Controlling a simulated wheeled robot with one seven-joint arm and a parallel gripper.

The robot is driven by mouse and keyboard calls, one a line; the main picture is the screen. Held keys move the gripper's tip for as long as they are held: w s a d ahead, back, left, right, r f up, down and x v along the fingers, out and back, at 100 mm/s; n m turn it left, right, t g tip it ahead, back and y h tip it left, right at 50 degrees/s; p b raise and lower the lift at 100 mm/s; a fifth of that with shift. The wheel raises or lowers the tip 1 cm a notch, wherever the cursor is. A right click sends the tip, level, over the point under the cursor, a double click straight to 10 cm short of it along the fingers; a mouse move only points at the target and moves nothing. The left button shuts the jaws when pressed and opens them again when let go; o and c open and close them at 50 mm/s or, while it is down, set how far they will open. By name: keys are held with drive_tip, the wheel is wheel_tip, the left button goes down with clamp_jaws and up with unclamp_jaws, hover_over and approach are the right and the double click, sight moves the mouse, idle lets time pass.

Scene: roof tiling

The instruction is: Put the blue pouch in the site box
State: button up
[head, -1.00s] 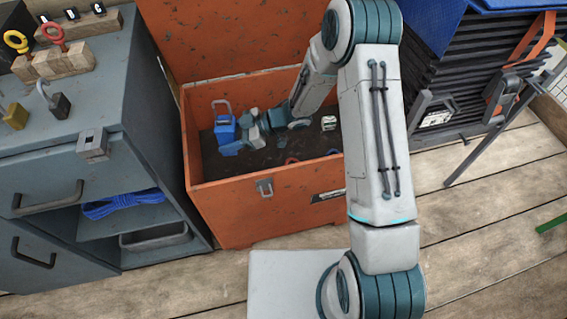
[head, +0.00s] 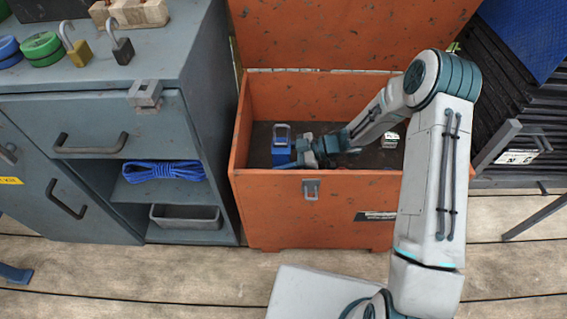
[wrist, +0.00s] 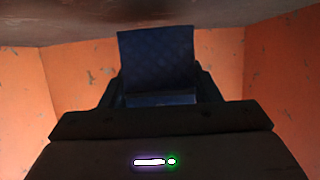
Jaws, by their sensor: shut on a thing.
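The blue pouch (wrist: 158,60) is dark blue and quilted, between the two fingers of my gripper (wrist: 160,95) in the wrist view. My gripper is shut on it. The orange site box (head: 345,215) stands open in the head view, its lid up at the back. My gripper (head: 304,153) is inside the box, low behind the front wall. Orange box walls surround the pouch in the wrist view. In the head view the pouch is small and mostly hidden by the gripper and front rim; whether it touches the floor I cannot tell.
A blue padlock-like item (head: 282,148) with a grey shackle stands in the box, just left of my gripper. A grey cabinet (head: 180,100) with blue rope (head: 162,171) on its shelf stands left. Dark stacked sheets (head: 515,95) stand right.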

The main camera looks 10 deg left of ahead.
drive_tip(key=shift+f, duration=0.55)
drive_tip(key=shift+f, duration=0.15)
drive_tip(key=o, duration=1.3)
drive_tip(key=shift+c, duration=0.2)
